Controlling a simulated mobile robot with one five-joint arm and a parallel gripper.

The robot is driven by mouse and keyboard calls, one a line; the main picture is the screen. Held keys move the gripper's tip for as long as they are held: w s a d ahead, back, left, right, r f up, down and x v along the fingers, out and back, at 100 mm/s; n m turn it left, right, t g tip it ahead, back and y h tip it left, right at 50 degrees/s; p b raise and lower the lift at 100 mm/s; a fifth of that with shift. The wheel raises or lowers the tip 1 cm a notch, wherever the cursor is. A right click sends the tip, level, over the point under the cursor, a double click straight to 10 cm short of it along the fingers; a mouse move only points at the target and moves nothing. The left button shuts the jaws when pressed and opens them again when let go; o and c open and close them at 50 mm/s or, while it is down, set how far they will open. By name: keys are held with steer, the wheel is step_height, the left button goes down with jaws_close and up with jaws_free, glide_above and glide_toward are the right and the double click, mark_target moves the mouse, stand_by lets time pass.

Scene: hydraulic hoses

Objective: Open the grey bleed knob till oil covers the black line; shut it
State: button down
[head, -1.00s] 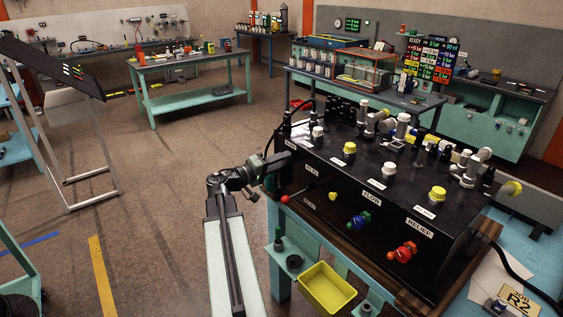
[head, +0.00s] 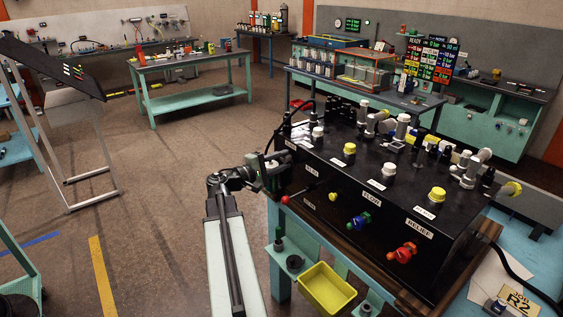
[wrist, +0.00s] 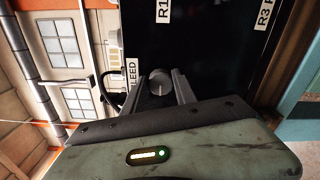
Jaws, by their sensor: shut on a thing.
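The grey bleed knob (wrist: 160,82) is a small round cap on the black block's face in the wrist view, beside a white label (wrist: 131,80) whose visible letters read "LEED". My gripper (wrist: 163,88) has one finger on each side of the knob and is shut on it. In the head view my gripper (head: 279,175) is at the left end of the black manifold block (head: 330,190), and it hides the knob there. I cannot make out the oil or the black line in either view.
A yellow tray (head: 327,288) hangs below. Open floor (head: 160,220) lies to the left.

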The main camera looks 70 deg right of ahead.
steer(key=shift+w+d+r, duration=0.1)
steer(key=shift+w, duration=0.05)
steer(key=c, duration=1)
jaws_free()
steer(key=v, duration=0.8)
